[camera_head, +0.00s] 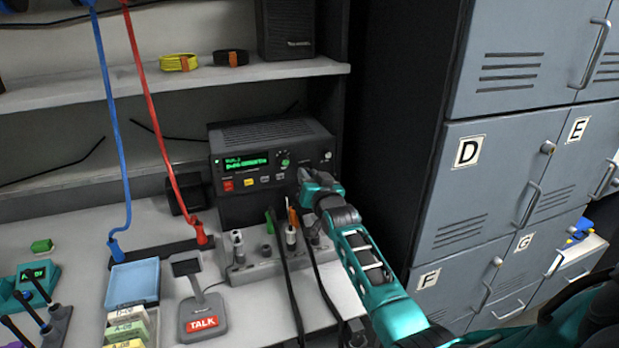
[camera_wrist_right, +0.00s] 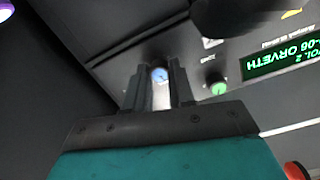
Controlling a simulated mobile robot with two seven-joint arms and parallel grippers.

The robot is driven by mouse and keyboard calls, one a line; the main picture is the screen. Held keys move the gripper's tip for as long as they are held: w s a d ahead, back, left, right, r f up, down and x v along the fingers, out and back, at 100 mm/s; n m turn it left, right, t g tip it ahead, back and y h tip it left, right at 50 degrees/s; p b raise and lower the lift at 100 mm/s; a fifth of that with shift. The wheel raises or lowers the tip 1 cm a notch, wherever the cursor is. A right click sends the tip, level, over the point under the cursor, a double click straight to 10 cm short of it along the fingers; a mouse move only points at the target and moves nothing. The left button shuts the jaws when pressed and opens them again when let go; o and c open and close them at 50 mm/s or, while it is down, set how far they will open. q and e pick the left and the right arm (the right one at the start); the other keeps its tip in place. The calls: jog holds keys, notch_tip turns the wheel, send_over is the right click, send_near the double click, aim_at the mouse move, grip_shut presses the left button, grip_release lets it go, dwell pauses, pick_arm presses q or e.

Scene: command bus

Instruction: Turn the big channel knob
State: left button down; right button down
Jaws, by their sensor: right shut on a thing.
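The radio (camera_head: 228,146) stands at the back of the bench under a shelf, its green display (camera_head: 246,163) lit. My right gripper (camera_head: 307,183) is at the lower right of its front panel. In the right wrist view the gripper (camera_wrist_right: 160,82) is shut, with a small pale blue-grey part between its fingers against the panel. This fits the big channel knob, which the fingers mostly hide. A small green knob (camera_head: 285,160) sits beside the display; it also shows in the wrist view (camera_wrist_right: 218,88). My left gripper is out of view.
A grey holder (camera_head: 240,272) with upright handles and black cables stands before the radio. A TALK microphone (camera_head: 203,315), blue tray (camera_head: 132,284) and hanging blue and red cables are to the left. Grey lockers (camera_head: 490,185) stand at right.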

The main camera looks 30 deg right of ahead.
jog(key=shift+n, duration=0.4)
jog(key=c, duration=1)
grip_release()
jog(key=shift+o, duration=0.2)
jog(key=v, duration=1.3)
jog(key=shift+a+f, duration=0.1)
jog(key=shift+f, duration=0.05)
